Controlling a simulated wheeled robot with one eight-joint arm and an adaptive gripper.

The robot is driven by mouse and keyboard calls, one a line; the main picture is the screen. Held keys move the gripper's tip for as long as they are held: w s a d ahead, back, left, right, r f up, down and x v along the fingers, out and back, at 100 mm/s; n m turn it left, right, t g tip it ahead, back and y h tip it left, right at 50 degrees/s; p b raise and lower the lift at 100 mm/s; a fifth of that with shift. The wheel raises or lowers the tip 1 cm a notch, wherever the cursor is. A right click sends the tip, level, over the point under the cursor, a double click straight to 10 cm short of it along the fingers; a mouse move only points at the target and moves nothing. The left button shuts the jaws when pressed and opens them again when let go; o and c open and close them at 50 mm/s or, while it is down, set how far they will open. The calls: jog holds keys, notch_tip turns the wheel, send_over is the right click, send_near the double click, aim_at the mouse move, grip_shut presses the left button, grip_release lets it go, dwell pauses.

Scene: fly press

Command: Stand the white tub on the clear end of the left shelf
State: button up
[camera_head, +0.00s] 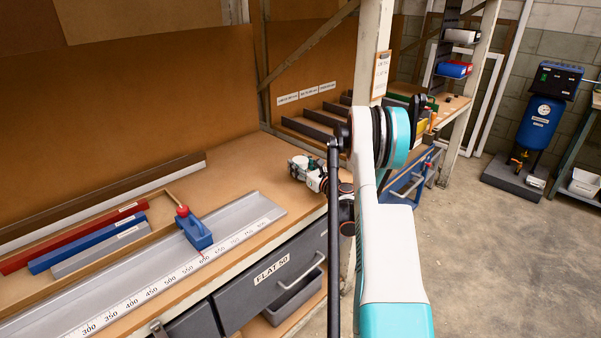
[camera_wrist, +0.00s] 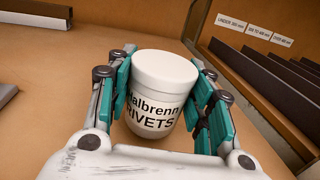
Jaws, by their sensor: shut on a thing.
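The white tub (camera_wrist: 161,92), lettered "Halbrenn RIVETS", is upright between the fingers of my gripper (camera_wrist: 165,105) in the wrist view. The teal finger pads press on both its sides. In the head view my gripper (camera_head: 310,174) is over the right end of the brown left shelf (camera_head: 245,165); the tub cannot be clearly made out there. The shelf's bare surface also shows around the tub in the wrist view (camera_wrist: 60,95). I cannot tell whether the tub's base touches it.
A grey measuring rail (camera_head: 240,218) with a blue stop (camera_head: 195,232) runs along the shelf's front. Red (camera_head: 75,238) and blue (camera_head: 90,243) bars lie at the left. Grey drawers (camera_head: 275,270) are below.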

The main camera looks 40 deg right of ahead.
jog(key=shift+f, duration=0.9)
jog(key=shift+r, duration=0.1)
jog(key=o, duration=1.4)
jog(key=s, duration=0.4)
jog(key=s+a+p, duration=0.1)
jog(key=s, duration=0.3)
jog(key=s+p, duration=0.1)
jog(key=s, duration=0.3)
jog(key=shift+a, duration=0.3)
